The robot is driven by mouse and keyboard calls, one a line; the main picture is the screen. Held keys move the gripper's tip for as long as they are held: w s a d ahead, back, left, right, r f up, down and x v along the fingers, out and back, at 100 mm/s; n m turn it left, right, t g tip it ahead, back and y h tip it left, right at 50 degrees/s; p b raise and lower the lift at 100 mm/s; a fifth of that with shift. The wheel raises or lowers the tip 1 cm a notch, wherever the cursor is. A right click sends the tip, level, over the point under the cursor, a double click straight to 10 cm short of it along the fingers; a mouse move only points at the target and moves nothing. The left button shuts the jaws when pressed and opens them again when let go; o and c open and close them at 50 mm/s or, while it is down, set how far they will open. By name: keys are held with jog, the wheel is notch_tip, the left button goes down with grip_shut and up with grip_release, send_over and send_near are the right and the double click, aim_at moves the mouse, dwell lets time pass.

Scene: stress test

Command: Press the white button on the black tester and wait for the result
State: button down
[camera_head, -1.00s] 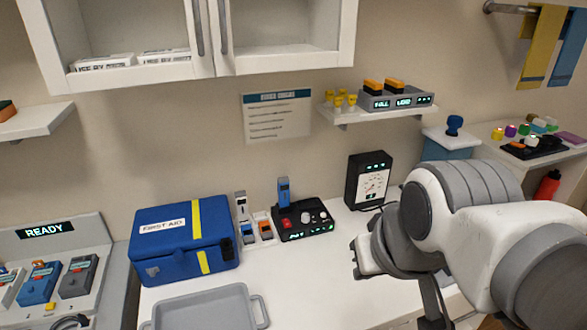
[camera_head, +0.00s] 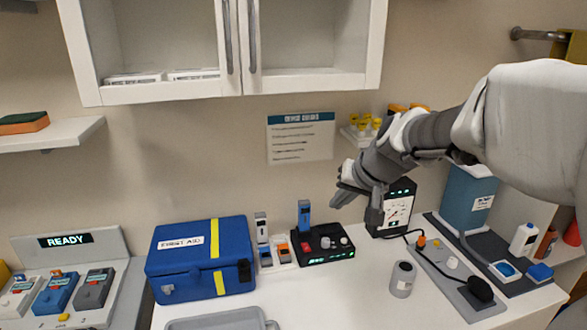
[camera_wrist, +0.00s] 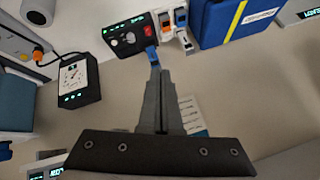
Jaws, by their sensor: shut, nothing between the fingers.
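The black tester (camera_head: 318,260) sits on the white counter, with a green-lit display on its front edge. It has a red button (camera_head: 305,247), a white button (camera_head: 325,243) and a grey knob (camera_head: 345,240) on top. A blue stick-like device (camera_head: 304,216) stands upright at its back left. My gripper (camera_head: 339,200) is shut and empty, above and slightly right of the tester, apart from the buttons. In the wrist view, the shut fingertips (camera_wrist: 154,70) overlap the blue device's end (camera_wrist: 152,54); contact cannot be told. The tester (camera_wrist: 126,39) lies just beyond them.
A blue first aid box (camera_head: 200,260) and small handheld devices (camera_head: 262,240) stand left of the tester. A black gauge box (camera_head: 398,205) stands close on its right. A grey cylinder (camera_head: 402,280) is in front. A wall shelf and cabinet are above. The counter directly in front is clear.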

jog(key=w+d+f+m+t+b, duration=0.1)
jog(key=w+f, duration=0.2)
jog(key=w, duration=0.3)
jog(key=w+d+f+m, duration=0.1)
jog(key=w+d+f, duration=0.1)
jog(key=w+f, duration=0.3)
jog(key=m, duration=0.2)
send_over(344, 241)
notch_tip(344, 241, down, 8)
jog(key=shift+s+d+r+t+b, duration=0.15)
jog(key=shift+s+r+t+b, duration=0.1)
jog(key=shift+t+b, duration=0.15)
notch_tip(344, 241, down, 7)
jog(key=b, duration=0.5)
jog(key=shift+f, duration=0.15)
jog(key=shift+f+b, duration=0.75)
jog(key=shift+b, duration=0.45)
jog(key=shift+f, duration=0.2)
jog(key=shift+f+b, duration=0.25)
jog(key=shift+b, duration=0.45)
